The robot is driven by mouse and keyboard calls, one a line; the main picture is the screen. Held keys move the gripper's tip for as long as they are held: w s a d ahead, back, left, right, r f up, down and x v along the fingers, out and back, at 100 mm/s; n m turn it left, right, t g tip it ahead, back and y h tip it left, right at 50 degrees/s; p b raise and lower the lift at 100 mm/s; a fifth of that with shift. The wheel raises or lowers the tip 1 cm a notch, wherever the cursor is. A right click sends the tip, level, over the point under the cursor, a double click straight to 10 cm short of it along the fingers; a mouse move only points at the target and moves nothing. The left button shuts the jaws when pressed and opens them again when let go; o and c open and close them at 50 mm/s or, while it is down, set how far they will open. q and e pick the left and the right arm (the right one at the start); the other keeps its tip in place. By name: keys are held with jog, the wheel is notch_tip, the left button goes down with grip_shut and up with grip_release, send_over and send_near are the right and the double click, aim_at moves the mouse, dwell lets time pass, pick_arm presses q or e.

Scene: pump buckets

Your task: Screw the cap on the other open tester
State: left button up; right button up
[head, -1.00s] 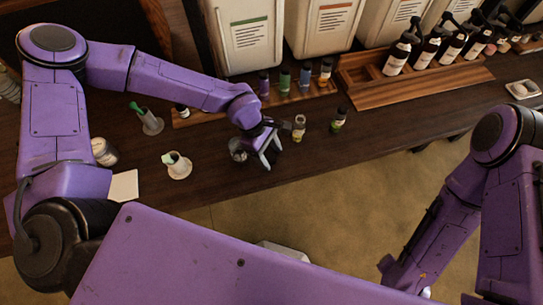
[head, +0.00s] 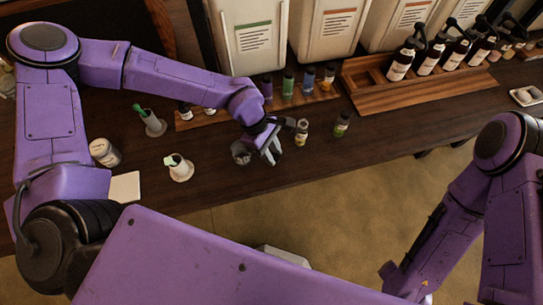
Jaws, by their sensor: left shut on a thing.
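My left gripper (head: 271,153) is low over the front of the dark counter, its fingers close together on a small thing they mostly hide; I cannot make out what it is. A small tester bottle (head: 301,134) with a yellowish label stands upright just right of the gripper, apart from the fingers. Whether either bottle is open is too small to tell. A small grey round thing (head: 240,152) sits just left of the fingers. My right gripper is out of view.
Behind is a wooden rack (head: 318,95) with several small capped bottles. A wooden tray (head: 388,94) holds pump bottles. The counter's right front is clear.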

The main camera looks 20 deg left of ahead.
pick_arm(q)
notch_tip(320, 180, up, 7)
jog(key=shift+r, duration=0.2)
dwell(0.3)
jog(key=w+a+m+g+y, duration=0.2)
jog(key=w+a+m+g, duration=0.1)
jog(key=a+m, duration=0.4)
jog(key=shift+w+a+f+m, duration=0.15)
jog(key=shift+a+f+m, duration=0.05)
jog(key=shift+m, duration=1.3)
